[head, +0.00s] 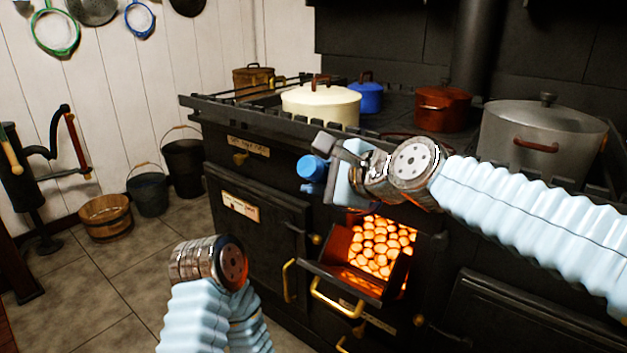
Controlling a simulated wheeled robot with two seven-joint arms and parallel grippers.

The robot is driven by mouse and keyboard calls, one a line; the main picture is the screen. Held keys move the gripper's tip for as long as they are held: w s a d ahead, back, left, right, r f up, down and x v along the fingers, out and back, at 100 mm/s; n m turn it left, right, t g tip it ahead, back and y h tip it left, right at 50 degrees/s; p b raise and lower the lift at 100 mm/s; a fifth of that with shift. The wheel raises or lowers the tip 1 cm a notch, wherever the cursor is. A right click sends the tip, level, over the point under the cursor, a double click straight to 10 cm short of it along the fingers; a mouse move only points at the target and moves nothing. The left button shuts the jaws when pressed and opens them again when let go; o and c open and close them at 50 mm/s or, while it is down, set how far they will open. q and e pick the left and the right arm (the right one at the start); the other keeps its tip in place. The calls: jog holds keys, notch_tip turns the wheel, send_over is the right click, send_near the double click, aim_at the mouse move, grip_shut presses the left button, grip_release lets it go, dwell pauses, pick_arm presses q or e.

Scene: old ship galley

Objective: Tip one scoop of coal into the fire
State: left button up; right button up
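The fire (381,246) is a bed of glowing orange lumps inside the open firebox of the black stove. The firebox door (345,278) is swung down at its front, with a brass handle. My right arm reaches in from the right above the opening. Its gripper (332,158) is at the stove front, higher than the fire. A small blue rounded thing (313,170) shows at the gripper; I cannot tell whether it is held. My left wrist is low at the front left; its fingers are hidden. I cannot make out a coal scoop or loose unlit coal.
On the stove top stand a cream pot (321,103), a blue pot (367,97), a red-brown pot (442,107) and a large grey pot (541,140). Two dark buckets (148,193) and a wooden tub (106,218) stand by the wall. The tiled floor between is clear.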

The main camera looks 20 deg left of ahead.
jog(key=w+r+p, duration=0.1)
jog(key=w+d+r+m+g+p, duration=0.1)
jog(key=p, duration=0.1)
jog(key=shift+w, duration=0.3)
jog(key=shift+w+d+m, duration=0.1)
jog(key=shift+w+m, duration=0.2)
jog(key=shift+m, duration=0.1)
jog(key=shift+w+d+r+m+g+p, duration=0.2)
jog(key=shift+w+r+m+g+p, duration=0.15)
jog(key=shift+w, duration=0.25)
jog(key=shift+w+d+r, duration=0.1)
jog(key=shift+w, duration=0.2)
jog(key=shift+w+d+r+m+g+y, duration=0.2)
jog(key=shift+w+r+m+g, duration=0.2)
jog(key=shift+w, duration=0.15)
jog(key=shift+w+d+r+m+g+y, duration=0.1)
jog(key=shift+w+d+r+m+g, duration=0.2)
jog(key=shift+w, duration=0.2)
jog(key=shift+a, duration=0.1)
jog(key=shift+f, duration=0.1)
